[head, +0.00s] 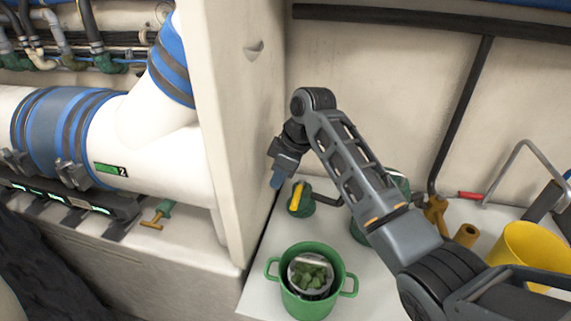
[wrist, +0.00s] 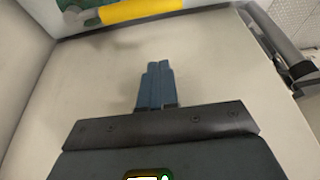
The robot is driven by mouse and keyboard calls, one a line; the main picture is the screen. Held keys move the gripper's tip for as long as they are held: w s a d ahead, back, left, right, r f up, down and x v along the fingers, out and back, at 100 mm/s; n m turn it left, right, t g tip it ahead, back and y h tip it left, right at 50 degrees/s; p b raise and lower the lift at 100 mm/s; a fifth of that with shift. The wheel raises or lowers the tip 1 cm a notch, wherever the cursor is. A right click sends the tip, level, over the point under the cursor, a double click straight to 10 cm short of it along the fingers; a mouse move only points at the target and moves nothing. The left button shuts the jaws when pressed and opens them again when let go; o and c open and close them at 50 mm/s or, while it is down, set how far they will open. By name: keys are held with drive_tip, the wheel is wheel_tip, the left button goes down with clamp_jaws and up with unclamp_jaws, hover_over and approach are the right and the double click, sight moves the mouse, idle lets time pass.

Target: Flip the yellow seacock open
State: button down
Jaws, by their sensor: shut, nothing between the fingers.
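The yellow seacock handle (head: 296,196) sits on a green valve body (head: 307,208) close to the white partition, on the white surface. In the wrist view the yellow handle (wrist: 140,10) crosses the top edge, with a bit of green behind its left end. My gripper (head: 277,181) points down just left of the handle in the head view. In the wrist view its blue fingers (wrist: 156,70) are together and empty, apart from the handle. Part of the green fitting behind my arm is hidden.
A green pot (head: 312,299) with green contents stands in front of the valve. A yellow bucket (head: 527,252), a brown cylinder (head: 467,235) and a grey-framed tool with a red end (head: 472,195) are at right. The white partition (head: 238,130) rises close left of my gripper.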

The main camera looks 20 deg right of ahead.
sight(298, 195)
drive_tip(key=shift+s+d+f+p, duration=0.2)
drive_tip(key=shift+s+d+f, duration=0.15)
drive_tip(key=shift+f, duration=0.25)
drive_tip(key=shift+s+d+f+p, duration=0.15)
drive_tip(key=shift+s+d+f, duration=0.1)
drive_tip(key=shift+d+f, duration=0.25)
drive_tip(key=shift+s+d+f+p, duration=0.2)
drive_tip(key=shift+s+d+f, duration=0.15)
drive_tip(key=shift+f, duration=0.3)
drive_tip(key=shift+w+d+f+b, duration=0.1)
drive_tip(key=shift+w+b, duration=0.05)
drive_tip(key=shift+b, duration=0.25)
